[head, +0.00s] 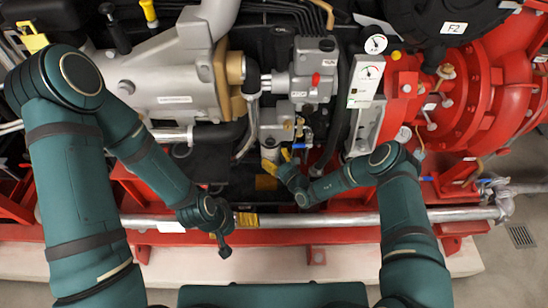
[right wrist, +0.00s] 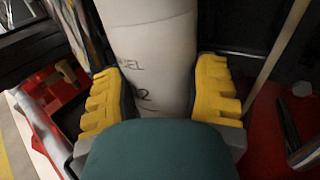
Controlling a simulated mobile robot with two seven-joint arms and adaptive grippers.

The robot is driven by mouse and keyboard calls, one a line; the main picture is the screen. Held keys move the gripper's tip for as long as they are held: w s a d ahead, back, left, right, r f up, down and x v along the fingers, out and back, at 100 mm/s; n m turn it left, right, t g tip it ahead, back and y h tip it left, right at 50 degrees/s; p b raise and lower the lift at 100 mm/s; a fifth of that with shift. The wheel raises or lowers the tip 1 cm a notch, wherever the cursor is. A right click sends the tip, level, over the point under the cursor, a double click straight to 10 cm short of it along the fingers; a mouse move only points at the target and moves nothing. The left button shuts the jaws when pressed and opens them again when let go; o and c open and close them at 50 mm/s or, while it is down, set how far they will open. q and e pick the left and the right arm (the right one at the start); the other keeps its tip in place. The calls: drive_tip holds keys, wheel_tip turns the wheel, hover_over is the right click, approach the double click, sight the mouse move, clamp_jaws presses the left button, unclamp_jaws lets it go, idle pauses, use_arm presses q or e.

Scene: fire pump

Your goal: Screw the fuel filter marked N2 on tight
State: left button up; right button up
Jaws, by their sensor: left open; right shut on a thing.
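The fuel filter (right wrist: 150,45) is a pale cylinder, seen close up in the right wrist view. Dark lettering on it, partly covered, reads like "FUEL" and a "2". My right gripper (right wrist: 165,95) has its yellow fingers on both sides of the filter and is shut on it. In the head view the filter (head: 270,153) hangs below the grey filter head, partly hidden by my right gripper (head: 278,160). I cannot tell how tightly it sits. My left gripper (head: 246,219) is open and apart from the filter, in front of the silver pipe.
A grey filter housing block (head: 311,78) with a red knob stands above. A silver pipe (head: 330,220) runs along the red frame at the front. A gauge panel (head: 366,82) and a large red pump (head: 475,90) stand right. A grey motor (head: 165,78) stands left.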

drive_tip(key=shift+r, duration=0.15)
idle(0.4)
drive_tip(key=o, duration=0.5)
drive_tip(key=c, duration=0.5)
drive_tip(key=shift+m+t+h+p, duration=0.6)
drive_tip(key=shift+m+h+p, duration=0.2)
drive_tip(key=shift+h+p, duration=0.25)
drive_tip(key=shift+d+m+t+h, duration=0.1)
drive_tip(key=shift+m+t+h, duration=0.25)
drive_tip(key=shift+h, duration=0.3)
drive_tip(key=shift+w, duration=0.1)
